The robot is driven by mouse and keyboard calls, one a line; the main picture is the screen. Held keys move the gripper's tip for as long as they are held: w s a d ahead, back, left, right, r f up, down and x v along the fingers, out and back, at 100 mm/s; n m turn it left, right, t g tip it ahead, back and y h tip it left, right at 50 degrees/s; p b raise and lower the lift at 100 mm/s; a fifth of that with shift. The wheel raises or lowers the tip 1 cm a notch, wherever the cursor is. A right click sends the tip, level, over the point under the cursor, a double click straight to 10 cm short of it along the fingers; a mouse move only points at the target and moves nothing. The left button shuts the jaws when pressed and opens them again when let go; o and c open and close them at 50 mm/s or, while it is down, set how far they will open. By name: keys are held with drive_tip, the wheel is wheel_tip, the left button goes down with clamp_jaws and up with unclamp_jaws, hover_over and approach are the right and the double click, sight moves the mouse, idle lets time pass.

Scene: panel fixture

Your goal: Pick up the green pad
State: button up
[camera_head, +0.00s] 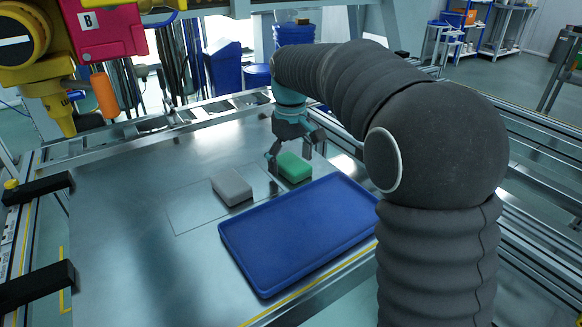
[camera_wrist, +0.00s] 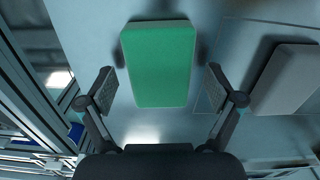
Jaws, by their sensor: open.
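The green pad (camera_head: 294,167) is a rounded block lying on the metal panel, behind the blue tray in the head view. In the wrist view the green pad (camera_wrist: 160,64) lies ahead of and partly between the fingers, its near end reaching between the fingertips. My gripper (camera_head: 294,150) is right over the pad in the head view. In the wrist view my gripper (camera_wrist: 159,85) is open, with a finger on each side of the pad and a gap on both sides. Nothing is held.
A grey pad (camera_head: 232,187) lies left of the green one; it also shows at the right of the wrist view (camera_wrist: 284,80). An empty blue tray (camera_head: 300,235) lies in front. Black clamps (camera_head: 38,288) sit at the left edge. A yellow and pink machine (camera_head: 95,35) hangs upper left.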

sight(289, 163)
drive_tip(key=c, duration=1)
drive_tip(key=shift+c, duration=0.2)
drive_tip(key=shift+r, duration=0.65)
drive_tip(key=r, duration=0.3)
drive_tip(key=shift+s+a+r, duration=0.15)
drive_tip(key=shift+s+r, duration=0.05)
drive_tip(key=shift+s, duration=0.2)
drive_tip(key=s+a+r, duration=0.2)
drive_tip(key=s+r, duration=0.4)
drive_tip(key=s, duration=0.4)
drive_tip(key=shift+s+a+r, duration=0.15)
drive_tip(key=shift+s, duration=0.15)
drive_tip(key=o, duration=0.3)
drive_tip(key=c, duration=0.4)
drive_tip(key=shift+o, duration=0.2)
